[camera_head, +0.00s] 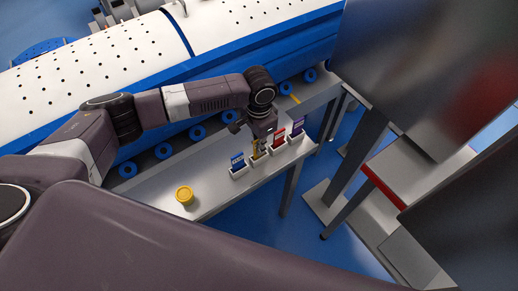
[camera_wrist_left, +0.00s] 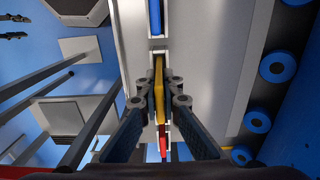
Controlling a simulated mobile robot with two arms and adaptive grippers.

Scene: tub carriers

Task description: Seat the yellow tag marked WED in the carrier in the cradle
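The yellow tag (camera_head: 255,152) is at a small white holder in a row on the bench; its lettering is not readable. My left gripper (camera_head: 261,146) is over it, pointing down. In the left wrist view the yellow tag (camera_wrist_left: 159,88) sits between the two fingers, which are closed against its sides. Whether its lower end is still in the holder I cannot tell. Two dark fingertips, apart and empty, at the left wrist view's upper left look like my right gripper (camera_wrist_left: 25,27). I cannot make out a carrier or cradle.
A blue tag (camera_head: 237,160), a red tag (camera_head: 278,137) and a purple tag (camera_head: 298,126) stand in neighbouring holders. A round yellow object (camera_head: 184,195) is on the bench (camera_head: 212,192). A white-and-blue perforated machine (camera_head: 110,70) runs behind. Large grey panels (camera_head: 430,80) stand right.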

